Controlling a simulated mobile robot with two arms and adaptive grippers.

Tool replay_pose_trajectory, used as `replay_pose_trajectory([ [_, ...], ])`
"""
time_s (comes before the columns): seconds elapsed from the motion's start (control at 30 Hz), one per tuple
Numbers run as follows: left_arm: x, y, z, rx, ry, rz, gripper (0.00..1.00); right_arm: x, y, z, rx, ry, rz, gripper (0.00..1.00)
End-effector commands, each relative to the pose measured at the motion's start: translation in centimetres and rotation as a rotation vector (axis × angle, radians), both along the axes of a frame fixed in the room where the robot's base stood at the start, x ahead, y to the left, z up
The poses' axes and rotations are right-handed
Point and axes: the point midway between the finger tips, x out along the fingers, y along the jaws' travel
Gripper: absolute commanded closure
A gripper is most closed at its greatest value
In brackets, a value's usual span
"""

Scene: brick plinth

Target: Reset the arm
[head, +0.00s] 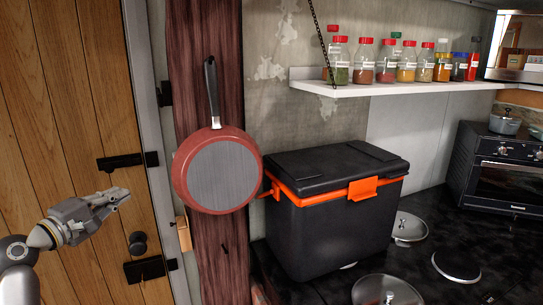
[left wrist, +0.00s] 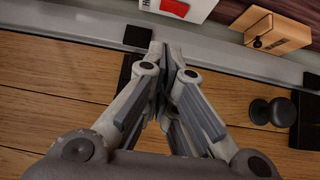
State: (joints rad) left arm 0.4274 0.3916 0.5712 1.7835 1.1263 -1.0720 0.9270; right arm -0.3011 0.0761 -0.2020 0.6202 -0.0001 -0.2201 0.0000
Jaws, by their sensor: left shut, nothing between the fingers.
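My left gripper (head: 121,194) is at the left of the head view, in front of a wooden door. Its fingers are together and hold nothing. In the left wrist view the left gripper (left wrist: 160,52) points toward the door's grey frame, its fingertips closed. My left arm comes in from the lower left corner of the head view. My right gripper does not show in either view.
The wooden door (head: 65,115) has black bolts and a round knob (head: 138,243). A red pan (head: 217,170) hangs on a wooden post to the gripper's right. Farther right are a black and orange cooler (head: 335,225), pot lids, an oven (head: 505,170) and a shelf (head: 400,89) of jars.

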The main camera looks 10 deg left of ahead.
Motion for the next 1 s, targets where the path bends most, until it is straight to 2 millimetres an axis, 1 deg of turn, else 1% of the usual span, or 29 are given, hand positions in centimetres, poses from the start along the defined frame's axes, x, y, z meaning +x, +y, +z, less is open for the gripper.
replay_pose_trajectory([
  [0.03,-0.1,-1.0,-1.8,0.042,0.034,-0.009,1.0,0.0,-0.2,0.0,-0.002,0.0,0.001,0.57],
  [0.07,-0.1,-1.7,-3.0,0.08,0.059,-0.016,1.0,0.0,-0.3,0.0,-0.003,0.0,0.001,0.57],
  [0.17,-1.0,-4.9,-8.5,0.249,0.165,-0.053,1.0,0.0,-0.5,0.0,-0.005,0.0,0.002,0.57],
  [0.2,-1.8,-6.3,-11.1,0.331,0.214,-0.077,1.0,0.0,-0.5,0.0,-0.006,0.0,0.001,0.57],
  [0.27,-3.2,-8.5,-15.0,0.46,0.286,-0.12,1.0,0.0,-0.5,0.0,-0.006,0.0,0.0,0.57],
  [0.3,-4.5,-9.9,-17.5,0.546,0.331,-0.154,1.0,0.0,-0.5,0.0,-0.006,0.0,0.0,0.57],
  [0.37,-6.6,-11.9,-21.1,0.673,0.394,-0.211,1.0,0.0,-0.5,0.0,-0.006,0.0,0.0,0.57],
  [0.4,-8.3,-13.2,-23.4,0.756,0.434,-0.254,1.0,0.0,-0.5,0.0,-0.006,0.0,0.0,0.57],
  [0.47,-11.1,-15.1,-26.5,0.879,0.488,-0.324,1.0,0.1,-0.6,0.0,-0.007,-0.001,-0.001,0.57],
  [0.5,-13.2,-16.2,-28.3,0.958,0.521,-0.374,1.0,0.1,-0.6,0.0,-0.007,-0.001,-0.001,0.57],
  [0.53,-14.7,-17.1,-29.5,1.014,0.542,-0.412,1.0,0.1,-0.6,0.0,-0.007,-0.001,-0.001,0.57],
  [0.57,-16.3,-17.8,-30.6,1.066,0.562,-0.45,1.0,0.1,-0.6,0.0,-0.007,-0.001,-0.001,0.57],
  [0.6,-18.3,-18.7,-31.9,1.133,0.586,-0.499,1.0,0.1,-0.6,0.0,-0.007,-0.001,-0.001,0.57],
  [0.7,-22.8,-20.5,-33.9,1.267,0.626,-0.609,1.0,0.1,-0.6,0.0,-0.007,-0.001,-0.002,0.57],
  [0.8,-26.5,-21.7,-35.0,1.364,0.653,-0.701,1.0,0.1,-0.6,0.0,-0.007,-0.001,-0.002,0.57],
  [1.0,-32.4,-23.4,-35.8,1.499,0.686,-0.849,1.0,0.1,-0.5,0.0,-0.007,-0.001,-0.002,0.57],
])
